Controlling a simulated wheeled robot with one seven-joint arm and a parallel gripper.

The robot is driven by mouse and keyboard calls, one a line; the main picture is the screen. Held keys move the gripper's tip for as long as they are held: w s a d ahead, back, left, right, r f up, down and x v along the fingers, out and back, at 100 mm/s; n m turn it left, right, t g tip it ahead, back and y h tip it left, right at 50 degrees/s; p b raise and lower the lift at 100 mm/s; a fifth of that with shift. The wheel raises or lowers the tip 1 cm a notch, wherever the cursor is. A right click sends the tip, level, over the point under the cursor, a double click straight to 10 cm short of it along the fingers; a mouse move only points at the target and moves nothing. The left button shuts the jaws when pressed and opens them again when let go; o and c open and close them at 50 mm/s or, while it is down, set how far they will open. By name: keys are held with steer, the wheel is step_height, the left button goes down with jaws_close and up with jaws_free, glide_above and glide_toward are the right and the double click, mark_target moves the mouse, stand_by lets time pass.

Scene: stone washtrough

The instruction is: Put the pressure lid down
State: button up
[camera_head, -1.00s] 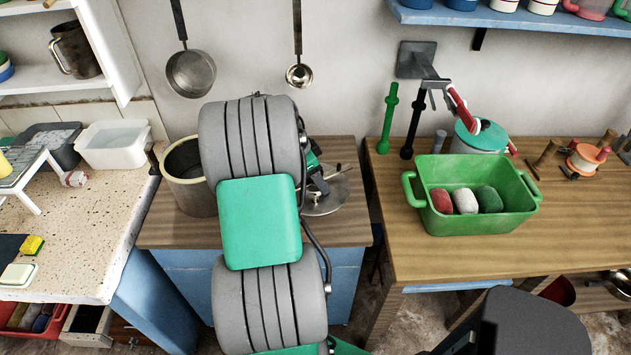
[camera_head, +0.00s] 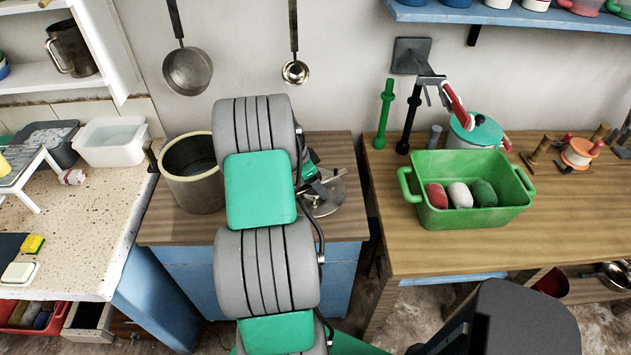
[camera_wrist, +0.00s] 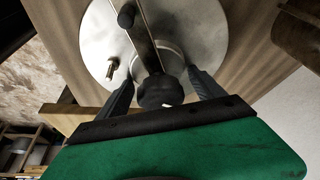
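The pressure lid (camera_head: 328,207) is a round grey metal disc with a crossbar and a dark-knobbed screw. It appears flat, low over the wooden top of the middle cabinet, right of the tan pot. In the wrist view the lid (camera_wrist: 100,45) fills the upper middle. My gripper (camera_wrist: 160,80) has one dark finger on each side of the screw's knob and the pale hub. The fingertips are close to the hub; whether they touch it cannot be told. In the head view my arm hides much of the gripper and the lid's left side.
The tan pot (camera_head: 192,196) stands open on the cabinet top (camera_head: 160,225), left of my arm. To the right, a wooden table (camera_head: 450,255) bears a green basin (camera_head: 470,215) with several coloured pieces. Ladles (camera_head: 188,72) hang on the wall behind.

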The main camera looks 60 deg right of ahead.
steer(key=shift+o, duration=0.9)
